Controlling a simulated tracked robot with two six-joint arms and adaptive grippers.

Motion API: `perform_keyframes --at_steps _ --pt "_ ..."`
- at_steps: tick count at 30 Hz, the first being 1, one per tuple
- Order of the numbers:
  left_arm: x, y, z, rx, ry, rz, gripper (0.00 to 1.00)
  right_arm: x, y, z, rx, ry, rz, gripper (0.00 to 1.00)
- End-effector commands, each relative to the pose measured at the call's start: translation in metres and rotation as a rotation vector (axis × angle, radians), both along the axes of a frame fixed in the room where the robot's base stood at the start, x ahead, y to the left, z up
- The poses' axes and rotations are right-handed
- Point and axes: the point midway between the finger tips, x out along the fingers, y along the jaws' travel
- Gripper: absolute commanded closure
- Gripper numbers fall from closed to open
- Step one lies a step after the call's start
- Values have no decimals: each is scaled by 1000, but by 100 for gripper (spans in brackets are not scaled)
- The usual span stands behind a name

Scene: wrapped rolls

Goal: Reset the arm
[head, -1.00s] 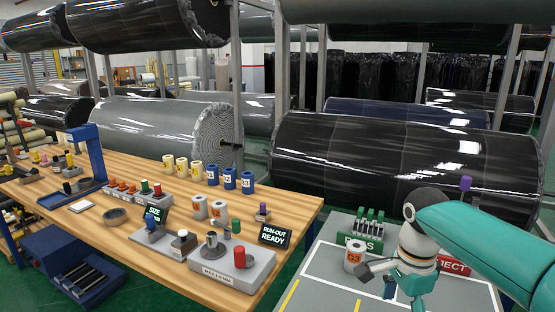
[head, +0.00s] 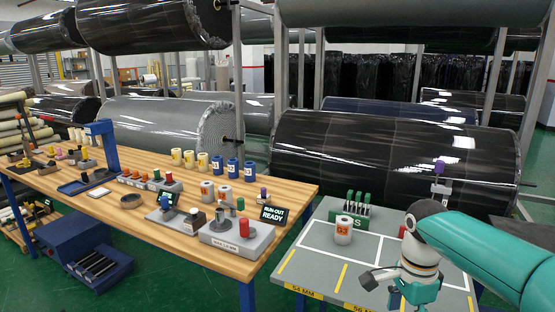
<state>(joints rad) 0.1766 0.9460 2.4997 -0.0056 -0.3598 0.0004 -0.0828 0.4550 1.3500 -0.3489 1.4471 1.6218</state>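My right gripper (head: 381,290) hangs at the end of the teal arm (head: 475,245) in the lower right of the head view. Its fingers are spread apart with nothing between them, so it looks open and empty. A white roll with an orange G3 label (head: 343,231) stands upright on the grey table (head: 322,262), up and left of the gripper and apart from it. My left gripper is not in view.
A green holder with dark upright pieces (head: 354,210) stands behind the G3 roll. A purple-topped post (head: 439,170) rises behind my arm. The wooden bench (head: 110,215) at left carries several small rolls, a RUN-OUT READY display (head: 266,214) and fixtures. Large black wrapped rolls (head: 380,160) fill the back.

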Motion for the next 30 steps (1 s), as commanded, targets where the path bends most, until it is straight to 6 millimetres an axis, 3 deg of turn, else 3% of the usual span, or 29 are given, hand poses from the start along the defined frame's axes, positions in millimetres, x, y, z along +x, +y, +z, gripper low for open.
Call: perform_keyframes --at_steps 8,14,20,24,27,30 --pt "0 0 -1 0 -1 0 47 -25 3 -70 5 189 13 14" --pt "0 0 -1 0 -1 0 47 -55 16 -142 59 312 62 14" --pt "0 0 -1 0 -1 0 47 -120 52 -248 237 388 249 14" --pt "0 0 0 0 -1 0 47 -181 89 -311 406 337 442 14" --pt "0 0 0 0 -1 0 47 -219 112 -338 492 236 594 14" --pt "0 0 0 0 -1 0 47 -241 127 -353 521 101 756 14"
